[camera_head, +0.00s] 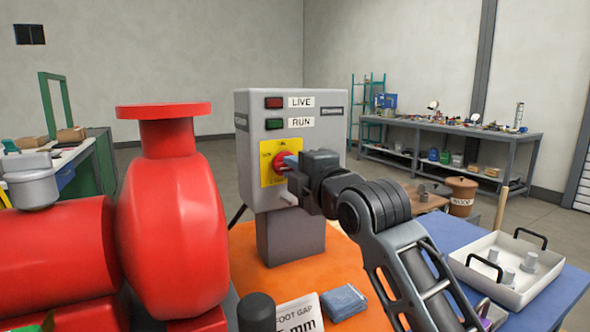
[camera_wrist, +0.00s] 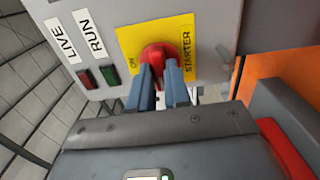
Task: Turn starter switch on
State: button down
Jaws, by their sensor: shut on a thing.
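The starter switch is a red rotary knob (camera_head: 281,161) on a yellow plate (camera_head: 267,172) on the front of a grey control box (camera_head: 258,116). My gripper (camera_head: 286,162) is at the box front with its fingers on the knob. In the wrist view, the two blue-grey fingers of my gripper (camera_wrist: 160,78) are shut on the red knob (camera_wrist: 158,54), which they partly hide. The yellow plate (camera_wrist: 189,33) there reads ON and STARTER. The LIVE lamp (camera_head: 274,103) is dark red and the RUN lamp (camera_head: 274,124) is dark green; both look unlit.
A large red pump (camera_head: 170,215) stands close on the left. An orange surface (camera_head: 240,245) lies under the box, with a FOOT GAP card (camera_head: 298,315) and a folded blue cloth (camera_head: 344,301). A white tray (camera_head: 483,285) with black handles sits on a blue surface at right.

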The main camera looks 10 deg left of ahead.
jog(key=shift+m, duration=0.3)
jog(key=shift+f+m+p, duration=0.1)
jog(key=shift+m+p, duration=3.3)
jog(key=shift+m, duration=5.3)
jog(key=c, duration=1.1)
grip_release()
